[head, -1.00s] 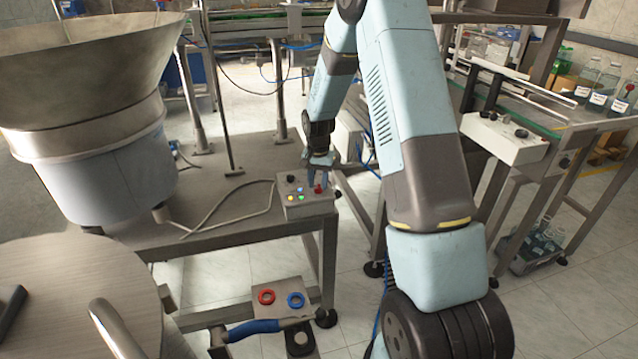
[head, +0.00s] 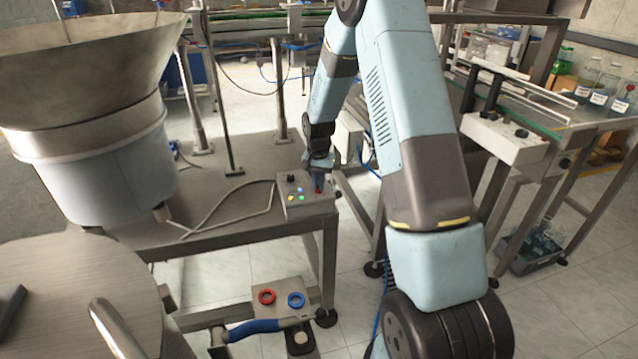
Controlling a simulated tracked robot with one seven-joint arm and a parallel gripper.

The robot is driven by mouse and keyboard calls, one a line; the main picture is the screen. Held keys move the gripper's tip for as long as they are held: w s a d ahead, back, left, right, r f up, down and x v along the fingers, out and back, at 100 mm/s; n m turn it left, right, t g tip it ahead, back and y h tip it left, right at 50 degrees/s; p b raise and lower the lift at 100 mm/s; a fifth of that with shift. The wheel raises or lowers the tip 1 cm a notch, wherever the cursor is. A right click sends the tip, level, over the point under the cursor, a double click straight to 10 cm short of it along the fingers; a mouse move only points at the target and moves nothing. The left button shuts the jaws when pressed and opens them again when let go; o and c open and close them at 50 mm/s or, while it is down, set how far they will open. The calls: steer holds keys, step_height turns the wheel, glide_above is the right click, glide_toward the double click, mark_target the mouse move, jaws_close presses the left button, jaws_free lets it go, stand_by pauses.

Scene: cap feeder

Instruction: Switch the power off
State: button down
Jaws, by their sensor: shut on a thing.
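A small grey control box (head: 308,206) sits on the front right corner of the metal table. Its top has several small lit buttons and knobs, with blue, green and yellow lights showing. A red control (head: 318,188) is on its right side, partly hidden by my gripper. My gripper (head: 317,187) points down over the right part of the box, with its fingertips at the red control. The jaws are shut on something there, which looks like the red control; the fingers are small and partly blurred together.
A large metal feeder bowl (head: 85,90) stands at the left of the table. A grey cable (head: 225,205) runs to the box. A panel with red and blue rings (head: 282,300) is below in front. Another control box (head: 505,138) and a conveyor stand at the right.

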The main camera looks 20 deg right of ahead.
steer(key=shift+n, duration=0.3)
steer(key=n, duration=1.1)
steer(key=shift+n, duration=0.3)
stand_by(0.4)
steer(key=c, duration=1.2)
jaws_free()
steer(key=shift+r, duration=0.1)
step_height(320, 180, up, 14)
steer(key=shift+f, duration=0.25)
